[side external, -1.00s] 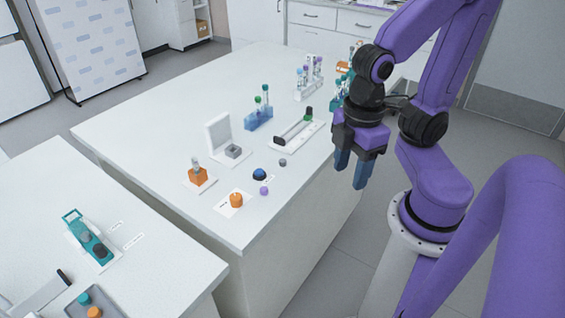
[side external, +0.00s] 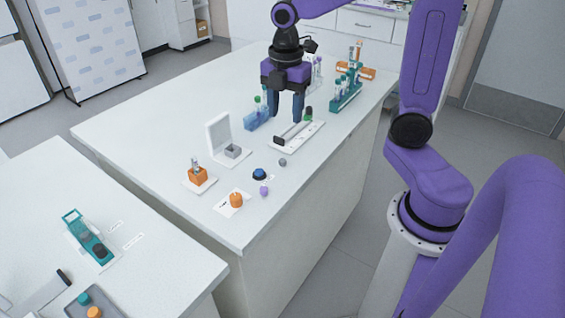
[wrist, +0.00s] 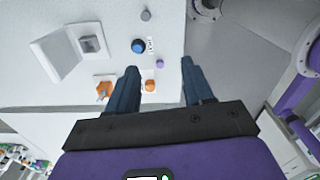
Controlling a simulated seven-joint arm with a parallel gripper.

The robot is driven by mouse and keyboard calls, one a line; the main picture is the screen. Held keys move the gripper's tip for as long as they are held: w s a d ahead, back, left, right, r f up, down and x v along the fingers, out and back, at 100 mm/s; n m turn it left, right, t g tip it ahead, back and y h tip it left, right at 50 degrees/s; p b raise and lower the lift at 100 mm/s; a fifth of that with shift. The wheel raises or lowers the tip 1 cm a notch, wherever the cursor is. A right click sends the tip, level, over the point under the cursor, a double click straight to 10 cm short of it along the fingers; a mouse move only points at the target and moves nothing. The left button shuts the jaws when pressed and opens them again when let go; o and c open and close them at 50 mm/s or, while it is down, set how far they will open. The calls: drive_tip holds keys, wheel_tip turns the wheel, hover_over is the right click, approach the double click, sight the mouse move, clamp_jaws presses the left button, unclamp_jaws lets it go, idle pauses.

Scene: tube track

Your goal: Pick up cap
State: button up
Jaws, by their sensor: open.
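My gripper (side external: 286,112) is open and empty, fingers down, above the table near the track with a green end. In the wrist view its fingers (wrist: 160,68) are spread. Several small cap-like pieces stand on the table's front part: an orange one (side external: 236,200) on a white label, a purple one (side external: 264,190) and a grey one (side external: 283,162). The wrist view also shows the orange (wrist: 150,86), purple (wrist: 159,63) and grey (wrist: 146,15) pieces. I cannot tell which is the task's cap. My gripper touches none of them.
A blue button (side external: 259,174) sits by the purple piece. An orange holder with a tube (side external: 198,175) and an open white box (side external: 219,137) stand left. A blue tube rack (side external: 258,119), a white track (side external: 305,135) and a teal rack (side external: 346,94) stand behind.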

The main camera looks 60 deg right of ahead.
drive_tip(key=w+d+n, duration=0.1)
drive_tip(key=w+d, duration=0.2)
hover_over(283, 160)
drive_tip(key=f, duration=1)
drive_tip(key=shift+d+f, duration=0.2)
drive_tip(key=shift+f, duration=0.2)
drive_tip(key=shift+a+f, duration=0.15)
drive_tip(key=shift+f, duration=1.4)
drive_tip(key=shift+a+f, duration=0.1)
drive_tip(key=shift+f, duration=1.45)
drive_tip(key=c, duration=0.9)
